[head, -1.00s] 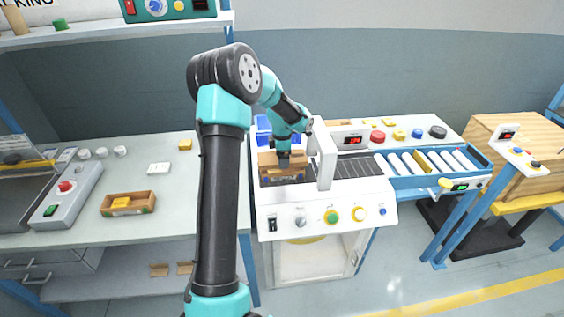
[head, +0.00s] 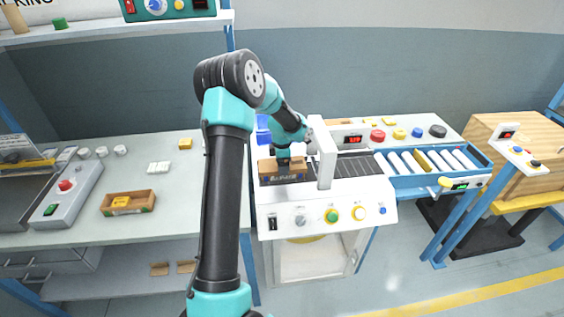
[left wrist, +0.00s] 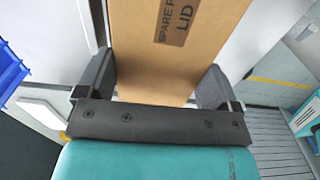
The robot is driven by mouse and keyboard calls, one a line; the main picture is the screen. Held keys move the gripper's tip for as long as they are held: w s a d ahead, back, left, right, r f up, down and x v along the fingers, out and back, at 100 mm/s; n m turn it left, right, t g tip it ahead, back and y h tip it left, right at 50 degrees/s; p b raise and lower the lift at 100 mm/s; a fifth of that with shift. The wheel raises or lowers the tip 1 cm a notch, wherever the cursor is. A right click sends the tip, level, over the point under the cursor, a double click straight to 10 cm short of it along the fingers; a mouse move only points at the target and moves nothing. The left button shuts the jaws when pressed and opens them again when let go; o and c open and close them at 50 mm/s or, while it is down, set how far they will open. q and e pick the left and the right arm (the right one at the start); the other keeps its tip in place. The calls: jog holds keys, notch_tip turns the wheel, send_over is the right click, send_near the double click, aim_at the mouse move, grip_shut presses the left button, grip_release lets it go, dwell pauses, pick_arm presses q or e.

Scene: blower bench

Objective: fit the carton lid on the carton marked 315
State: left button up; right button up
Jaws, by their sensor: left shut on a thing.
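My left gripper (left wrist: 155,85) is shut on a brown cardboard piece (left wrist: 180,45), with one dark finger at each side of it. Its label has the words "SPARE P" and "LID", partly cut off. In the head view, my left gripper (head: 283,158) and the brown cardboard (head: 267,167) are over the left end of the white machine, left of its upright arch. Whether a carton is under the cardboard, or touches it, I cannot tell. I cannot read a 315 mark on any carton. My right gripper is not in view.
The white machine (head: 330,205) has knobs on its front and an arch (head: 323,155) close right of the gripper. A blue bin (head: 263,132) stands behind. A roller conveyor (head: 430,162) lies right. A wooden tray (head: 128,203) is on the left bench, which has free room.

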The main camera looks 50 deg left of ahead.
pick_arm(q)
jog(key=o, duration=0.7)
notch_tip(320, 180, up, 13)
jog(key=shift+r, duration=0.1)
dwell(0.7)
